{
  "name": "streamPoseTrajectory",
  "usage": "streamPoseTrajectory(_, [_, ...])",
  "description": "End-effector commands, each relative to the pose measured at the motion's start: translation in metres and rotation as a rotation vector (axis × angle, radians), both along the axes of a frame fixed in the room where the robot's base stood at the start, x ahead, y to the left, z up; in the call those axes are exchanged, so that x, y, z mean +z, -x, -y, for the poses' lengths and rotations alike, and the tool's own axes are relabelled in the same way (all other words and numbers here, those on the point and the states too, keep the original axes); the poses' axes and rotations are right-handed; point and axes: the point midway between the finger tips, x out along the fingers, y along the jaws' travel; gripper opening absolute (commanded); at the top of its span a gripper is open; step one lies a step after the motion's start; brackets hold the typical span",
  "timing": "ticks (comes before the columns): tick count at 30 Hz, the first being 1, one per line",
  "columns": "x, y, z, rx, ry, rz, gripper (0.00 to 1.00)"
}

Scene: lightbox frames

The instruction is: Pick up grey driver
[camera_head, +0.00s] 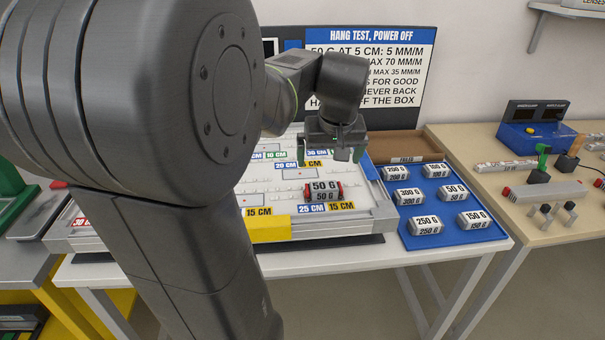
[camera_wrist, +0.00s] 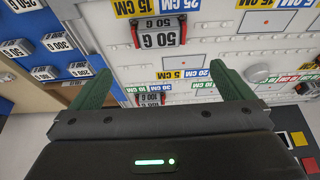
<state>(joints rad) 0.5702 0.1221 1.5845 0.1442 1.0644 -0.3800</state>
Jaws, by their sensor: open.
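My gripper (camera_head: 330,154) hangs open over the light box frame on the white table, with nothing between its fingers. In the wrist view its two green fingers (camera_wrist: 163,72) are spread wide over the frame. On the wooden bench at the right of the head view lies a long grey block (camera_head: 548,191) with a red end. It may be the grey driver, but it is too small there to be sure. It is well to the right of my gripper and apart from it. The wrist view does not show it.
A red-ended 50 G weight (camera_head: 323,191) sits on the frame below my gripper. A blue tray (camera_head: 450,235) holds several weights. A brown tray (camera_head: 400,146) is behind it. A blue box with displays (camera_head: 533,134) and small tools crowd the bench (camera_head: 490,220). A sign (camera_head: 370,65) stands behind.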

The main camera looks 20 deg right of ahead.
Motion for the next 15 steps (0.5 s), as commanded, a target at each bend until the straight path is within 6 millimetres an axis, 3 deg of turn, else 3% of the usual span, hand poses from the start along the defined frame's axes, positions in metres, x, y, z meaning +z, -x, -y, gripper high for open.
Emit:
streamPoseTrajectory(6, [-0.044,-0.016,0.003,0.002,-0.003,-0.006,1.0])
streamPoseTrajectory(15, [-0.068,-0.026,0.006,0.001,-0.001,-0.004,1.0])
